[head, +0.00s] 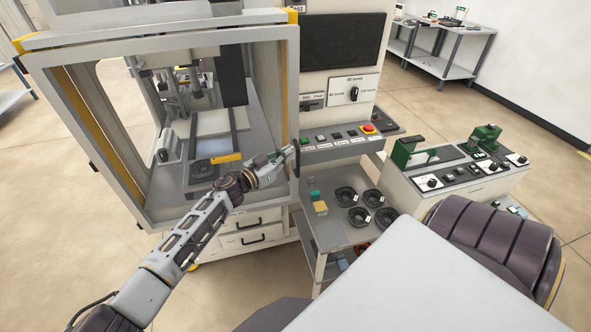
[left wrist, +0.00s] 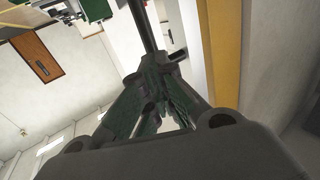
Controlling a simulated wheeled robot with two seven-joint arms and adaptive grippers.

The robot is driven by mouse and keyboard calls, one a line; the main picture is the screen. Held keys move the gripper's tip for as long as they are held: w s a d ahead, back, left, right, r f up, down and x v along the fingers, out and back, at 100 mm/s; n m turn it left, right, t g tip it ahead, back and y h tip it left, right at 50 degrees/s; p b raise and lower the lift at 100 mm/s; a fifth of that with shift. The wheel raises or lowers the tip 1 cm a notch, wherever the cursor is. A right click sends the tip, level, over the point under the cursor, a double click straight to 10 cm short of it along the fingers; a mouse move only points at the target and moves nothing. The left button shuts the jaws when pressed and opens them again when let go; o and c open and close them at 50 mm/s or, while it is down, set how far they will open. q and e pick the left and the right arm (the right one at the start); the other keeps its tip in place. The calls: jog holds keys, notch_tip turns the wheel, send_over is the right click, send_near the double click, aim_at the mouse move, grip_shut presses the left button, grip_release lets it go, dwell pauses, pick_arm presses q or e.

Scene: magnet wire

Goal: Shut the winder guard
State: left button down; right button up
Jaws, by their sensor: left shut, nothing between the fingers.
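The winder guard (head: 167,222) is a large grey frame around a see-through opening, at the left of the head view. It appears to stand out in front of the winder cabinet; I cannot tell exactly how far open it is. My left gripper (head: 290,153) is shut and empty at the frame's right edge, beside a short dark upright handle (head: 297,158). In the left wrist view, the shut fingers (left wrist: 158,75) are close to a dark bar (left wrist: 141,25), likely that handle; contact is unclear. My right gripper is out of view.
A control panel (head: 340,142) with a red stop button lies just right of the guard. Below it, a grey cart (head: 335,236) holds several black spools. A bench with green fixtures (head: 470,180) stands further right. Drawers (head: 250,238) are under the winder.

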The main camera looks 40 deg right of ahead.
pick_arm(q)
jog(key=shift+s+a+f, duration=0.2)
jog(key=shift+s+a, duration=0.1)
jog(key=shift+s, duration=0.15)
jog(key=s+a, duration=0.3)
jog(key=s, duration=0.4)
jog(key=shift+s+a, duration=0.2)
jog(key=shift+s, duration=0.1)
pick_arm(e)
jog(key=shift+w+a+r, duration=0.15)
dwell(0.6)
pick_arm(q)
jog(key=shift+r, duration=0.15)
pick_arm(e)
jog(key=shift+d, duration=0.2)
